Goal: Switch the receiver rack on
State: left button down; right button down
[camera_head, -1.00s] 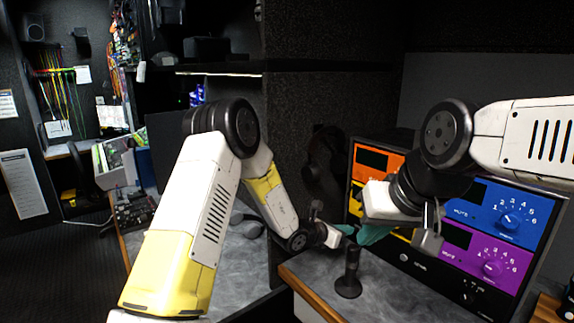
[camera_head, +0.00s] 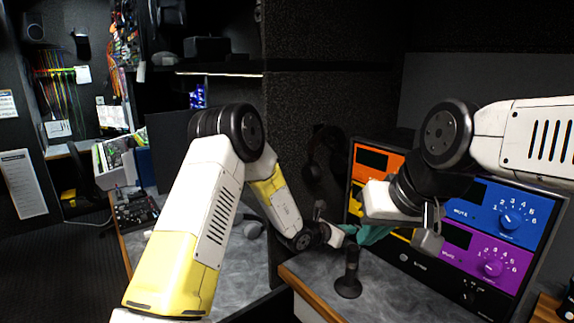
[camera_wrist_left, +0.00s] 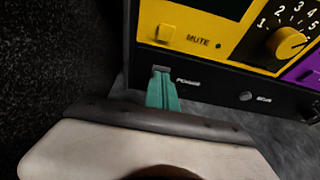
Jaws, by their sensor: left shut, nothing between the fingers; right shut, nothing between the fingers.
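The receiver rack (camera_head: 410,262) is a black case with orange, yellow, blue and purple panels, standing on the counter at the right. In the left wrist view its lower black strip (camera_wrist_left: 215,88) carries a dark switch (camera_wrist_left: 161,70) beside the label POWER. My left gripper (camera_head: 350,229) is shut and empty at the rack's left front. Its teal fingertips (camera_wrist_left: 161,82) are at the switch and cover its lower part; I cannot tell whether they touch it. My right gripper (camera_head: 370,236) is shut and empty in front of the rack, hiding part of the yellow panel.
A small black microphone stand (camera_head: 348,280) stands on the counter just below the grippers. Black headphones (camera_head: 322,165) hang on the dark partition at the rack's left. A grey worktop (camera_head: 225,275) lies behind my left arm.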

pick_arm(q)
jog(key=shift+w+d+f, duration=0.2)
jog(key=shift+d, duration=0.05)
dwell(0.3)
jog(key=v, duration=0.7)
dwell(0.4)
jog(key=s+r+m+g+h, duration=0.25)
jog(key=s+r+m, duration=0.5)
jog(key=r, duration=0.55)
jog(key=s+a+r+m+g+y, duration=0.25)
jog(key=s+a+r+m, duration=0.35)
jog(key=s+m, duration=0.35)
jog(key=s+a+m+t+y, duration=0.1)
jog(key=s+a+m+y, duration=0.3)
jog(key=a, duration=0.7)
jog(key=s+a+r+m+t+y, duration=0.1)
jog(key=s+a+m+y, duration=0.3)
jog(key=s+a, duration=0.5)
jog(key=a+m, duration=0.1)
jog(key=a, duration=0.2)
jog(key=shift+a+r+t+y, duration=0.25)
jog(key=shift+r+t+y, duration=0.05)
jog(key=shift+y, duration=0.1)
